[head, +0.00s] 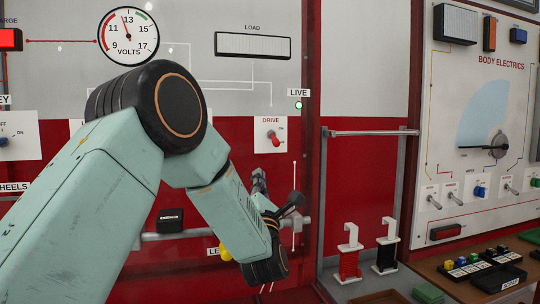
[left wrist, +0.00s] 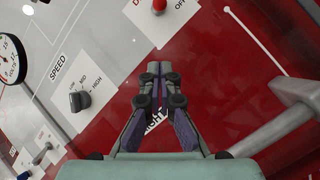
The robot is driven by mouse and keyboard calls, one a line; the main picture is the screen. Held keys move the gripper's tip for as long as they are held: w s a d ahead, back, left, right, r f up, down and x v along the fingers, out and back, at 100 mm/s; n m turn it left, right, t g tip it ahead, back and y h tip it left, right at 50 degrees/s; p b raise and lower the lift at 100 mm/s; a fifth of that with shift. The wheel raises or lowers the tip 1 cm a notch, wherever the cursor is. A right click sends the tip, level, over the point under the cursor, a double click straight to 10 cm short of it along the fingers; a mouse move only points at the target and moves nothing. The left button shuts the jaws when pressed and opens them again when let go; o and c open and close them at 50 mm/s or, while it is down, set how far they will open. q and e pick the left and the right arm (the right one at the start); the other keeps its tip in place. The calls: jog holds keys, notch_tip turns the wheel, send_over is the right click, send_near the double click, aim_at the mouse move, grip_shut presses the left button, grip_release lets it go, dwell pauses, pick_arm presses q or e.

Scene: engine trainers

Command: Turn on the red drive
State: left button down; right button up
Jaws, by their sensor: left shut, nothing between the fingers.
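The red drive switch (head: 275,141) is a small red lever on a white plate marked DRIVE, on the trainer panel right of the middle in the head view. In the left wrist view its red tip (left wrist: 159,6) shows at the top edge, with OFF printed beside it. Its full lever is cut off there. My left gripper (head: 259,172) is below the plate in the head view, pointing up. In the left wrist view the gripper (left wrist: 160,62) is shut and empty, its fingertips short of the switch and apart from it. My right gripper is not in view.
A speed knob (left wrist: 79,101) is left of my left gripper in the left wrist view. A grey bar (left wrist: 265,125) is at its right. A green lamp (head: 298,105) marked LIVE is above the drive plate. Red and black hooked pieces (head: 349,262) stand at lower right.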

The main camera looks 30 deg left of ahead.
aim_at(274, 140)
pick_arm(q)
jog(key=w+r, duration=0.5)
jog(key=shift+w+a+r, duration=0.1)
jog(key=shift+a+r, duration=0.05)
jog(key=shift+a, duration=0.15)
jog(key=shift+w+d, duration=0.1)
jog(key=shift+d, duration=0.05)
